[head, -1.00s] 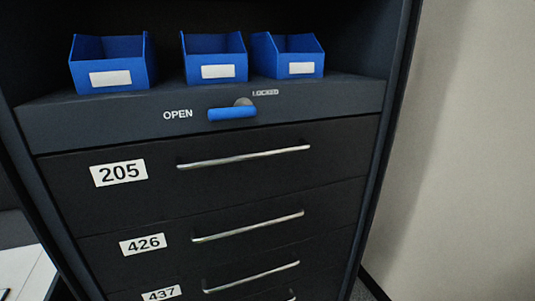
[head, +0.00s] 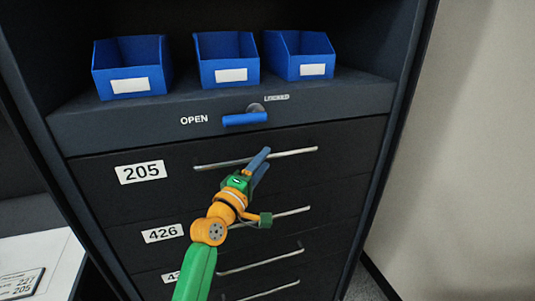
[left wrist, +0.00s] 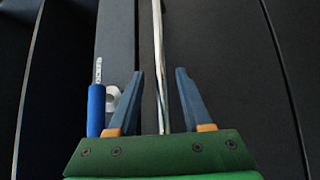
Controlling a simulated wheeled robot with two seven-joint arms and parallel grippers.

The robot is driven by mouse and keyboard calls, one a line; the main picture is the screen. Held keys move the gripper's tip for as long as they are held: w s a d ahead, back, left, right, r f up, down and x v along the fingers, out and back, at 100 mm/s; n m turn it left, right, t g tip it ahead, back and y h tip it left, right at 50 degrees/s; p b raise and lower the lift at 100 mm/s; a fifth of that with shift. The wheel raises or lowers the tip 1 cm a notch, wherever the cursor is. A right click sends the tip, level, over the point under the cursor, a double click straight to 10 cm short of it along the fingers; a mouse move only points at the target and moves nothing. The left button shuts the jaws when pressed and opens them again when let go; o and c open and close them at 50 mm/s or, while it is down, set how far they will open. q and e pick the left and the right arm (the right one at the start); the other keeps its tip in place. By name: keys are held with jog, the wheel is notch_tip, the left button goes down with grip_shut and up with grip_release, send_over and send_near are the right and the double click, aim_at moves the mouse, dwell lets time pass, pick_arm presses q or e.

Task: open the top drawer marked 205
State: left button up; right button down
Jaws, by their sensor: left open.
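The top drawer (head: 345,160) is dark, carries the white 205 label (head: 140,172) and looks flush with the cabinet. Its silver bar handle (head: 297,152) runs across its front. My left gripper (head: 262,158) is open at the middle of this handle in the head view, hiding a short part of it. In the left wrist view, the handle (left wrist: 157,45) runs lengthwise between the two open blue fingers (left wrist: 162,90), apart from both. The blue lock lever (head: 245,119) lies level above the drawer, its left end towards OPEN. My right gripper is not in view.
Drawer 426 (head: 125,240) and further drawers with bar handles sit below. Three blue bins (head: 232,75) stand on the shelf above. A pale wall (head: 470,150) is on the right. A white surface (head: 45,255) with a number card is at the lower left.

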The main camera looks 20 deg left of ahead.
pick_arm(q)
jog(key=shift+x, duration=1.5)
jog(key=shift+f, duration=0.1)
grip_shut()
